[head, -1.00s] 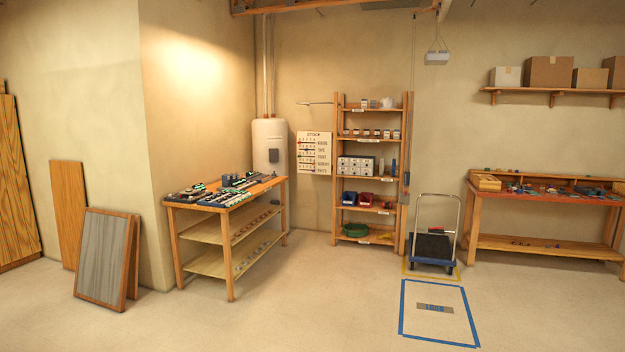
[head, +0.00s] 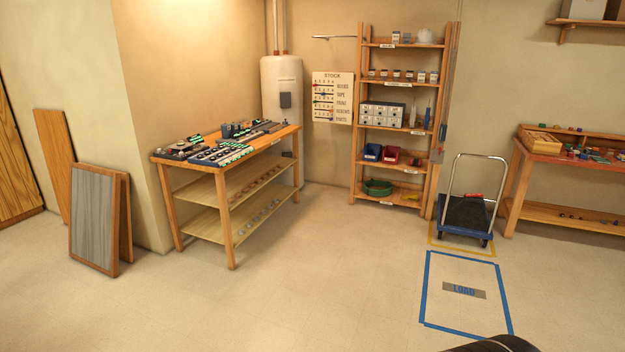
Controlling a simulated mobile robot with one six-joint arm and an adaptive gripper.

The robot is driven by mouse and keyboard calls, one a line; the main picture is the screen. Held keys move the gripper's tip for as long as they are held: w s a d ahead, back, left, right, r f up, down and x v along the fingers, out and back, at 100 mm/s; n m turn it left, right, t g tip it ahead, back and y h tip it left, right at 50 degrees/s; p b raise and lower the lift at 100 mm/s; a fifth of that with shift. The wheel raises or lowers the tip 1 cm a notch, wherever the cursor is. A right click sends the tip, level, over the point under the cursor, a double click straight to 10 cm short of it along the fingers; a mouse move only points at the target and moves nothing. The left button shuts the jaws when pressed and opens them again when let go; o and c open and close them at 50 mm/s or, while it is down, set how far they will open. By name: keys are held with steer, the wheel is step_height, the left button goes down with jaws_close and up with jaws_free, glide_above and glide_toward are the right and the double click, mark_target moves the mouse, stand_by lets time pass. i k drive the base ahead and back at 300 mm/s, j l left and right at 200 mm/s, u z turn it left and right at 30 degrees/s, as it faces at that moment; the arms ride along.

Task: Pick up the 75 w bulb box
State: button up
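No box can be read as the 75 w bulb box at this distance. Several small boxes or jars (head: 397,75) with pale fronts stand in a row on the second shelf of the wooden rack (head: 433,165). A small pale box (head: 396,38) and a white rounded thing (head: 425,36) stand on its top shelf. Labels on the shelf edges are too small to read. My gripper is not in view; only a dark rounded part, likely of my own arm, shows at the bottom edge right of centre.
A wooden workbench (head: 228,187) with electronic parts stands left of the rack. A platform trolley (head: 466,213) stands right of it, behind a blue taped floor rectangle (head: 427,290). A red-topped bench (head: 545,155) is at far right. The middle floor is clear.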

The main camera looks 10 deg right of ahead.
mark_target(421, 77)
steer(key=i+l+z, duration=0.6)
steer(key=i, duration=0.25)
steer(key=i+l+z, duration=0.15)
steer(key=i+z, duration=0.15)
steer(key=i, duration=0.2)
steer(key=i+z, duration=0.3)
steer(key=i, duration=0.2)
steer(key=i+l, duration=0.1)
steer(key=i, duration=1.85)
steer(key=i+u, duration=0.2)
steer(key=i, duration=0.25)
steer(key=i+l+u, duration=0.15)
steer(key=i, duration=0.3)
steer(key=i+l+u, duration=0.2)
steer(key=i, duration=0.25)
steer(key=i+j, duration=0.1)
steer(key=i, duration=0.5)
steer(key=i+j, duration=0.1)
steer(key=i, duration=0.5)
